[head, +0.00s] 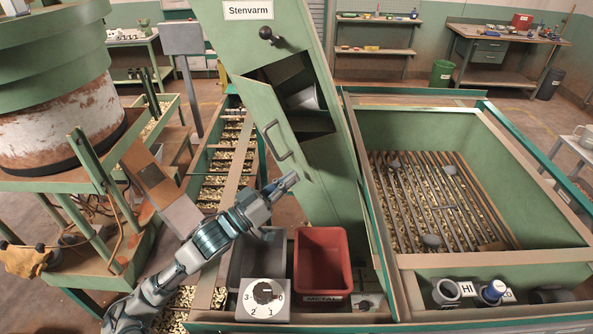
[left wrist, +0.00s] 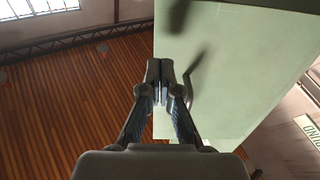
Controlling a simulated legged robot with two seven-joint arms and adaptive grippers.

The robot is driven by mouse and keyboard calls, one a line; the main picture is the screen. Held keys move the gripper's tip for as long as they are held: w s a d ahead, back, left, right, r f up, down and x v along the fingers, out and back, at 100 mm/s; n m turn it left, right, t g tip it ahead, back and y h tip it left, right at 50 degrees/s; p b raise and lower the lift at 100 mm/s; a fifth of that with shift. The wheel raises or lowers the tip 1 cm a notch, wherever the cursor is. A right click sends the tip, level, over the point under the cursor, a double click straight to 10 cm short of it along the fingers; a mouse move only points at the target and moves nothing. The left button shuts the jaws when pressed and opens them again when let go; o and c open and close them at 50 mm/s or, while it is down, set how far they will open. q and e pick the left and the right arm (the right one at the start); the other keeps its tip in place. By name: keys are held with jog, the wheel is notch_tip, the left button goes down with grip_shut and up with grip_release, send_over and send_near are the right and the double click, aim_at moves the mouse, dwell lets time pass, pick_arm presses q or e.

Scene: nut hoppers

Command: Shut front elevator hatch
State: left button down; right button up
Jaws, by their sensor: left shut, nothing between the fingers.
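The elevator's sloping green casing (head: 330,175) stands in the middle of the head view under a "Stenvarm" sign (head: 248,10). Its front hatch (head: 262,112) is a green door standing open, swung out to the left of a dark opening (head: 312,120). A bar handle (head: 277,142) is on the door's face. My left gripper (head: 289,181) is shut and empty, below the door's lower edge in the head view. In the left wrist view the shut fingertips (left wrist: 159,82) appear in front of a pale green panel (left wrist: 235,60), beside a handle (left wrist: 188,88); contact cannot be told.
A black knob (head: 266,33) is on the casing above the opening. A red bin (head: 323,262) and a grey bin (head: 247,258) stand below, behind a dial (head: 264,297). A grated hopper (head: 540,255) is at right, a nut conveyor (head: 212,185) at left.

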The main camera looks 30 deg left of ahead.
pick_arm(q)
jog(key=shift+x, duration=1.2)
jog(key=shift+w, duration=0.1)
jog(key=shift+d, duration=0.1)
jog(key=shift+w+r+p, duration=0.1)
jog(key=shift+p, duration=0.3)
